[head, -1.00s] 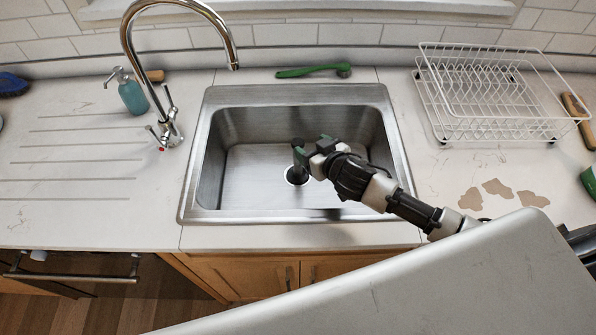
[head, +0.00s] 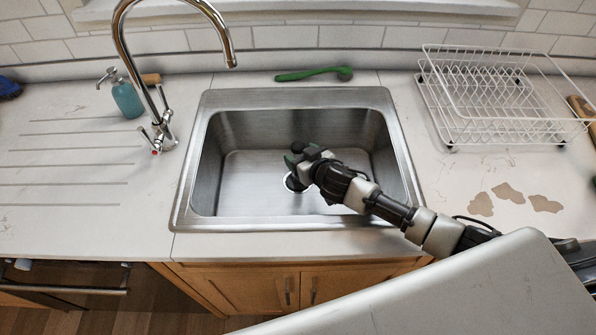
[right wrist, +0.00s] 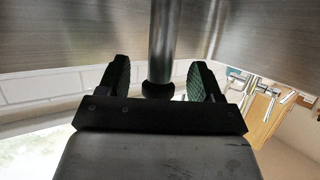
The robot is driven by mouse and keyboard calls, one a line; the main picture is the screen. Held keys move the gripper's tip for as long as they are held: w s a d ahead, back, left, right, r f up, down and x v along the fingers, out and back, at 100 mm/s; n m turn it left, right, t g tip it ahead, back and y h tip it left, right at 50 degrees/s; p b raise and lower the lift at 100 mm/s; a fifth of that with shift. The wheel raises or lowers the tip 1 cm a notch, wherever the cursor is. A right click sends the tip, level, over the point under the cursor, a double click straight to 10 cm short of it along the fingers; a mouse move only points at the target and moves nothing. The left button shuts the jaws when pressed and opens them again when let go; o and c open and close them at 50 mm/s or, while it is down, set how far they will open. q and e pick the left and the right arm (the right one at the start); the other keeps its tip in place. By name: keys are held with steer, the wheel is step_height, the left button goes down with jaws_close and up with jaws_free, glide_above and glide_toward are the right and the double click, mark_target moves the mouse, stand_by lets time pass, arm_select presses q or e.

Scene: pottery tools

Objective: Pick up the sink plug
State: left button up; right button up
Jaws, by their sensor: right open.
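The sink plug shows in the right wrist view as a metal post (right wrist: 162,40) with a dark rounded knob at its end. It stands between the two green-padded fingers of my open right gripper (right wrist: 160,68), with gaps on both sides. In the head view my right gripper (head: 294,155) is down inside the steel sink, above the drain. The bright rim of the drain (head: 289,184) shows beside the gripper; the plug there is mostly hidden by the fingers. My left gripper is not in view.
The steel sink (head: 187,205) has walls and a raised rim around my right arm. A chrome tap (head: 118,40) and a teal soap bottle (head: 128,99) stand left. A green brush (head: 312,74) lies behind. A white dish rack (head: 500,110) stands right.

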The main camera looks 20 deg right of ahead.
steer(key=shift+x, duration=1.15)
jaws_close()
